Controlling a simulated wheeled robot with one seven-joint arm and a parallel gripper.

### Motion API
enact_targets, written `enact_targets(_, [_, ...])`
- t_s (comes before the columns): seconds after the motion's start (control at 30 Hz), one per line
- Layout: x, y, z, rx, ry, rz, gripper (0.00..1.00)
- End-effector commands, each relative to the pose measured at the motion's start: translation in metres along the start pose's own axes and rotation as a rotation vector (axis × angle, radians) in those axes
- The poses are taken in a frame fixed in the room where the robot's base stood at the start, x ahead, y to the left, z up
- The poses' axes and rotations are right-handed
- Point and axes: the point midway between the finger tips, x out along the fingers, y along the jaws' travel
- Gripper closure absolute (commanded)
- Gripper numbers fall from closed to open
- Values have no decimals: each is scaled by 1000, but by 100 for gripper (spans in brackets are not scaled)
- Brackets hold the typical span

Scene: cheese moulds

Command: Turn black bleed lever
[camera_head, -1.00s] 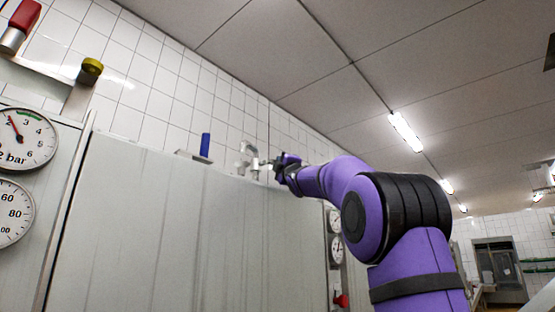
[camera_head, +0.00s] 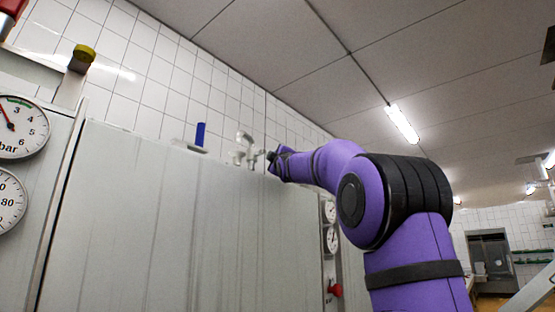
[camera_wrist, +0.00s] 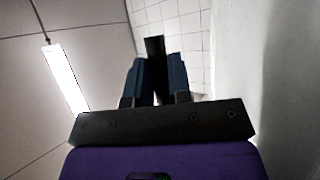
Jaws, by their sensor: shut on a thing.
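The black bleed lever (camera_wrist: 155,45) shows in the wrist view as a dark upright bar between the tips of my gripper (camera_wrist: 156,68). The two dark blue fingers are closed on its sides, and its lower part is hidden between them. In the head view my gripper (camera_head: 270,159) is small and far off, at the top edge of the large pale cabinet, beside pale pipework (camera_head: 245,150). The lever cannot be made out clearly there.
A blue handle (camera_head: 200,134) stands on the top of the pale cabinet (camera_head: 180,220) left of the gripper. A yellow-capped fitting (camera_head: 84,53) and dial gauges (camera_head: 18,127) are at the left. More gauges (camera_head: 331,240) and a red knob (camera_head: 335,290) are on the right side.

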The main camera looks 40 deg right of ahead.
Motion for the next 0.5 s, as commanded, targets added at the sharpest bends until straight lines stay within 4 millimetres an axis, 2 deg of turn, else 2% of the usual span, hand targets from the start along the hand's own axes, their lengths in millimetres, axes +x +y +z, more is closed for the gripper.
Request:
enact_targets(0.1, [0,0,-3,6,5,2,100])
enact_targets(0.13, [0,0,-3,6,5,2,74])
enact_targets(0.2, [0,0,-3,5,5,1,58])
enact_targets(0.23, [0,0,-3,5,4,1,56])
enact_targets(0.5, [0,0,-2,2,3,1,56])
